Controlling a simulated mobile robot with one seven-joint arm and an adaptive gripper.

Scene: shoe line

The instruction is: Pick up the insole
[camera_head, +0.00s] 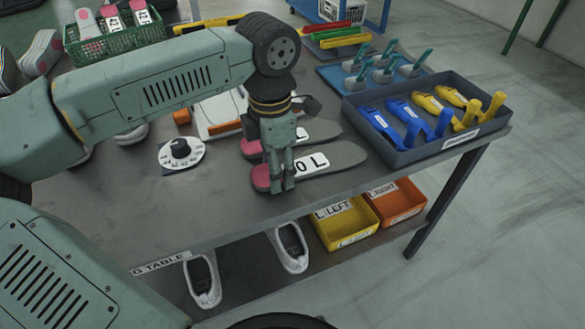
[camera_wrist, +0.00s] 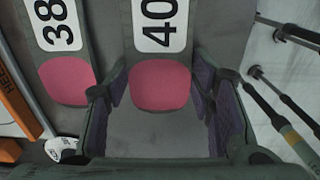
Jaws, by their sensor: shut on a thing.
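A grey insole (camera_head: 345,157) with a pink heel and a white label ending in "0 L" lies at the table's front edge. In the wrist view the same insole (camera_wrist: 160,88) shows its label "40". My gripper (camera_head: 282,187) points down over its heel end, and its fingers are shut on the insole's two sides. In the wrist view the fingers (camera_wrist: 160,78) flank the pink heel. Whether the insole touches the table cannot be told. A second insole (camera_head: 319,129) labelled 38 in the wrist view (camera_wrist: 66,83) lies beside it, farther back, partly hidden by my gripper.
A dark tray (camera_head: 400,158) with blue and yellow shoe-shaped pieces stands to the right. A dial (camera_head: 181,153) lies to the left on the table (camera_head: 110,205). Yellow (camera_head: 346,224) and orange (camera_head: 398,203) bins and two shoes sit on the lower shelf. A green basket (camera_head: 115,38) is behind.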

